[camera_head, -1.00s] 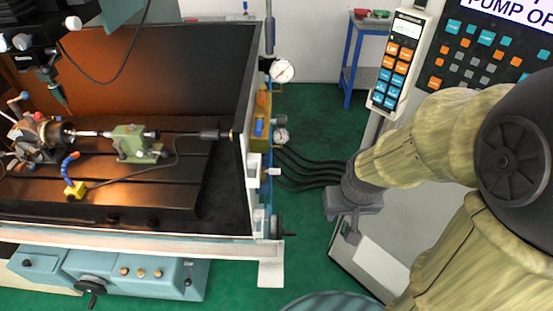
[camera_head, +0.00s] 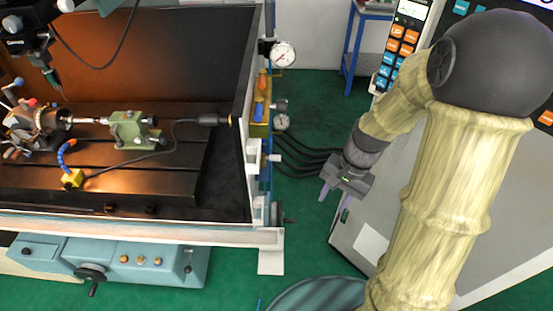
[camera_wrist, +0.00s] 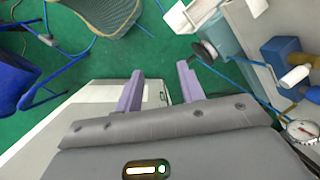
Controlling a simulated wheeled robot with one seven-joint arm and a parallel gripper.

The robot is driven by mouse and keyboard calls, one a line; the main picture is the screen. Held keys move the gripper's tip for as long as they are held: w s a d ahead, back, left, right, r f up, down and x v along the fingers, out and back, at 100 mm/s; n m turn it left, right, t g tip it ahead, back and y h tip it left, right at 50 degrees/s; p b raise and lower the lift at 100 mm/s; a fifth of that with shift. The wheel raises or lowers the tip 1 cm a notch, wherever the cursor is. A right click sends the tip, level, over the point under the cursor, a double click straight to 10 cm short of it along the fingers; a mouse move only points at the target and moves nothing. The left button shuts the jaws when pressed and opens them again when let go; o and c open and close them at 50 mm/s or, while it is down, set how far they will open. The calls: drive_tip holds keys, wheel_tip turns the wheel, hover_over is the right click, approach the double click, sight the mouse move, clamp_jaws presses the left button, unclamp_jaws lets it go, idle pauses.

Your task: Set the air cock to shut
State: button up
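Several air fittings sit on the right side of the machine enclosure. They include an orange lever (camera_head: 262,80), a blue lever (camera_head: 259,110) on a yellow block, and a white fitting with a short handle (camera_head: 272,158). None is clearly marked as the air cock, and I cannot tell its setting. In the wrist view a blue block (camera_wrist: 286,58) with a white stub (camera_wrist: 296,76) shows at the right edge. My gripper (camera_head: 334,205) is open and empty, right of these fittings and apart from them. Its two spread fingers also show in the wrist view (camera_wrist: 160,72).
An upper gauge (camera_head: 284,53) and a lower gauge (camera_head: 281,122) stick out beside the fittings. Black hoses (camera_head: 305,160) run from there toward the grey control cabinet (camera_head: 365,215). A handwheel (camera_head: 277,213) lies below.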

sight(277, 156)
drive_tip(key=w+d+f+m+t+y+b, duration=0.1)
drive_tip(key=w+m+y, duration=0.6)
drive_tip(key=w+d+f+m+t+y+b, duration=0.1)
drive_tip(key=w+d+m+y, duration=0.1)
drive_tip(key=w+m+y, duration=0.5)
drive_tip(key=shift+w+d+f+m+y, duration=0.2)
drive_tip(key=shift+w+f+m+y, duration=0.15)
drive_tip(key=shift+y, duration=0.35)
drive_tip(key=shift+s, duration=0.1)
drive_tip(key=a+p, duration=0.1)
drive_tip(key=a, duration=1)
drive_tip(key=w+a+p, duration=0.1)
drive_tip(key=a, duration=0.5)
drive_tip(key=shift+a+p, duration=0.2)
drive_tip(key=shift+p, duration=0.1)
clamp_jaws()
